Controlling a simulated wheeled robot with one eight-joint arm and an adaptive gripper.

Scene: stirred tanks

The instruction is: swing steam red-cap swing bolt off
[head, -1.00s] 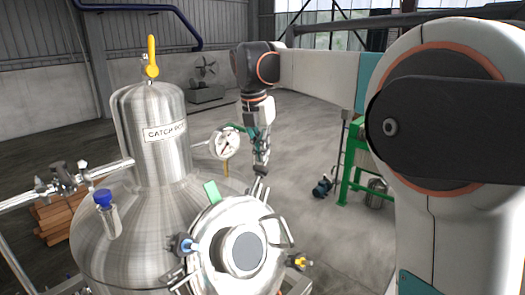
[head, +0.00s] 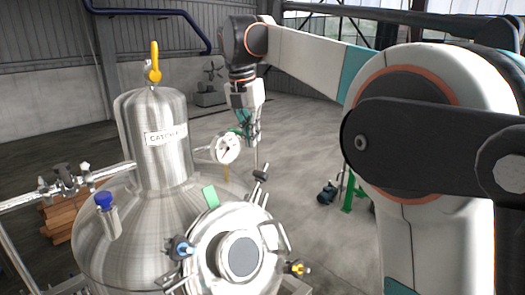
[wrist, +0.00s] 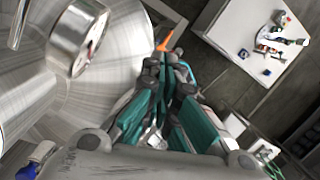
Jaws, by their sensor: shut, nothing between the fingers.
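The steel vessel's manway lid (head: 240,255) has swing bolts around its rim. One has a blue cap (head: 180,247) and one a yellow-orange cap (head: 297,268). A dark-ended bolt (head: 260,175) stands at the lid's far side, just below my gripper. I cannot make out a red cap on any bolt. My gripper (head: 248,138) is shut and empty, pointing down beside the pressure gauge and apparently above the dark-ended bolt. In the wrist view its fingers (wrist: 165,62) are together, with a small orange piece (wrist: 171,36) beyond the tips; what that belongs to is unclear.
The pressure gauge (head: 228,148) is close on the gripper's left, and also shows in the wrist view (wrist: 82,38). The domed tank top (head: 155,140) carries a yellow lever (head: 154,62). A white table (wrist: 255,40) with small items stands apart. Floor behind the vessel is open.

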